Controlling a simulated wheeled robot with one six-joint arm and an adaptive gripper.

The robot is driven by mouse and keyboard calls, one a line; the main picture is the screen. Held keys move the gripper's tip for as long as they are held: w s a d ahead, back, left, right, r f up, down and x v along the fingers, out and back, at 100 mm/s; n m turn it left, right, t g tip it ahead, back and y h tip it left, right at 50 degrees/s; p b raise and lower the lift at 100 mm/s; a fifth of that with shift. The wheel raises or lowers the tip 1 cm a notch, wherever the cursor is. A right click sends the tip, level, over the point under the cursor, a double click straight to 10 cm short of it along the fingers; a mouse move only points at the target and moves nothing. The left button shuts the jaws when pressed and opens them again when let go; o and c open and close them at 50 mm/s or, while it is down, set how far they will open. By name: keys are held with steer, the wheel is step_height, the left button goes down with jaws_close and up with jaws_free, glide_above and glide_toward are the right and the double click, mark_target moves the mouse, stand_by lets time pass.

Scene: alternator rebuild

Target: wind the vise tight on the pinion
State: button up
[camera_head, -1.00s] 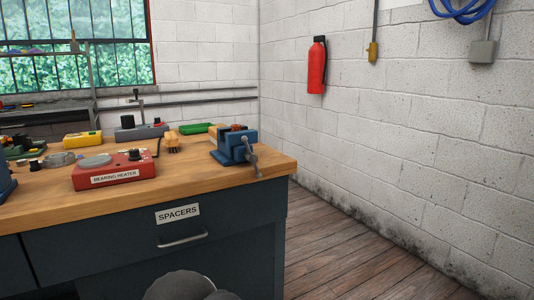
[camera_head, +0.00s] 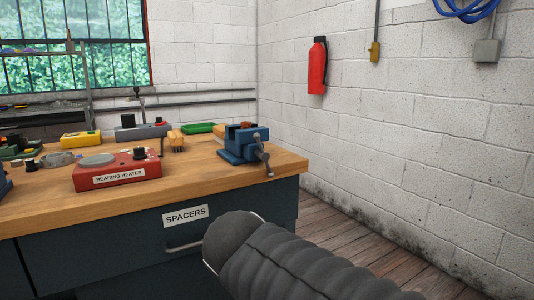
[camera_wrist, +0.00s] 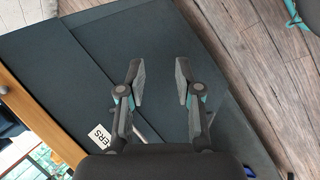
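The blue vise (camera_head: 238,152) stands at the right front corner of the wooden bench, with its grey screw handle (camera_head: 264,156) hanging over the front edge. A small brownish-red piece (camera_head: 247,125) shows at the top of the vise, perhaps the pinion; it is too small to tell how it is seated. My gripper (camera_wrist: 160,82) is open and empty in the wrist view, its two fingers apart over the dark drawer front. In the head view my dark sleeved arm rises below the vise, and the gripper's fingers do not show there. My gripper is apart from the vise.
The red bearing heater (camera_head: 118,170) sits left of the vise on the bench (camera_head: 205,182). A brush (camera_head: 177,141) and a green tray (camera_head: 199,127) lie behind. The drawer labelled SPACERS (camera_head: 185,215) is below. Wooden floor (camera_head: 345,235) is free to the right.

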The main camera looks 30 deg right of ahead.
steer(key=w+d+r+n+t+h+b, duration=0.1)
steer(key=w+d+r+n+h+b, duration=0.15)
steer(key=w+r+n+h, duration=0.4)
steer(key=n+t+h+b, duration=0.2)
steer(key=n+t+h, duration=0.2)
steer(key=n, duration=0.7)
glide_toward(260, 146)
steer(key=x, duration=1)
steer(key=shift+w+d, duration=0.15)
steer(key=shift+w, duration=0.05)
jaws_close()
